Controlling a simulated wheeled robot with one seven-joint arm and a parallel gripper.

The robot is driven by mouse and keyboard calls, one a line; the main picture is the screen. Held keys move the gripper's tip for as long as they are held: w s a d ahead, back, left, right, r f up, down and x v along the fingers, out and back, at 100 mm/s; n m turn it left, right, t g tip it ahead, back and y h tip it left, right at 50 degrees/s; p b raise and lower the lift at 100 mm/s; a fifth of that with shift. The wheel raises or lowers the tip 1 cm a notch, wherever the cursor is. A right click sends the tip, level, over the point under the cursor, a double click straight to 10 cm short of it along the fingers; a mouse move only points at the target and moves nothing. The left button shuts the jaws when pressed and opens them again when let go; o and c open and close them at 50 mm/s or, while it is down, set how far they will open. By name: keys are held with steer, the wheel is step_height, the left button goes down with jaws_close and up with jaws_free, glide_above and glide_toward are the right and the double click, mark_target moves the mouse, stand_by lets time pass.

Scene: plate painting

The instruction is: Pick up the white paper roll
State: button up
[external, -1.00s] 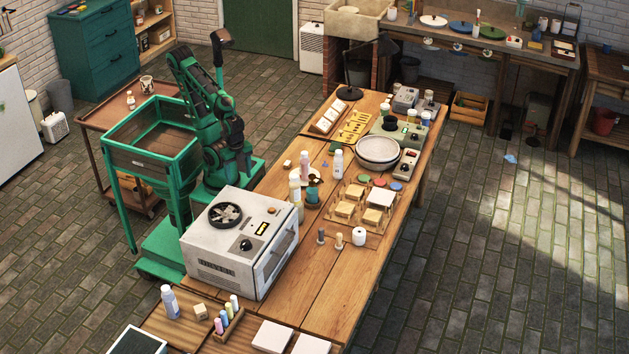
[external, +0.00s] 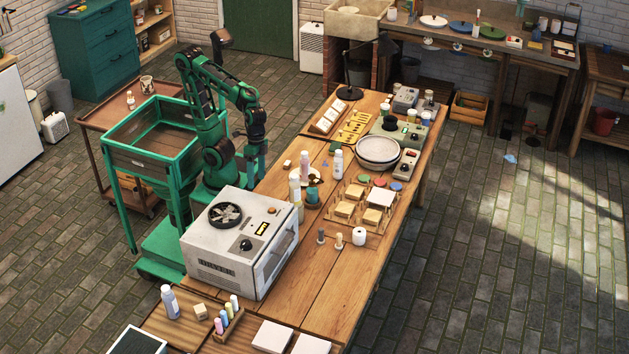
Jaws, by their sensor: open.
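The white paper roll (external: 359,237) stands upright on the wooden table (external: 325,262), near its right edge, just right of two small dark and tan pegs (external: 330,239). Nothing touches it from above. My gripper (external: 262,168) hangs at the end of my green arm, over the table's left side behind the white oven, well to the left of and farther back than the roll. It is open and small in view, and nothing shows between its fingers.
The large white oven (external: 236,255) stands at the table's near left. Bottles (external: 294,187) and a teal cup (external: 313,197) stand between my gripper and the roll. Behind the roll is a tray with wooden blocks (external: 345,209). The tabletop in front of the roll is clear.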

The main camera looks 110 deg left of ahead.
steer(key=w+n+t+h, duration=0.1)
steer(key=w+n+h, duration=0.2)
steer(key=w+n, duration=0.65)
steer(key=w+a+n+t+h, duration=0.25)
steer(key=w+a+n, duration=0.55)
steer(key=w, duration=0.5)
steer(key=w+a+n+t+h, duration=0.2)
steer(key=w+a+n+t, duration=0.2)
steer(key=w+a+n, duration=0.6)
steer(key=m, duration=0.2)
glide_toward(358, 232)
steer(key=a, duration=0.1)
steer(key=s+a+f, duration=0.1)
steer(key=shift+s+a+f, duration=0.25)
steer(key=shift+s, duration=0.1)
steer(key=shift+f, duration=0.3)
steer(key=shift+w+d+f+t, duration=0.1)
steer(key=shift+d+f+t, duration=0.05)
steer(key=shift+t, duration=0.1)
steer(key=shift+x, duration=5.2)
steer(key=shift+w, duration=0.1)
steer(key=c, duration=1.2)
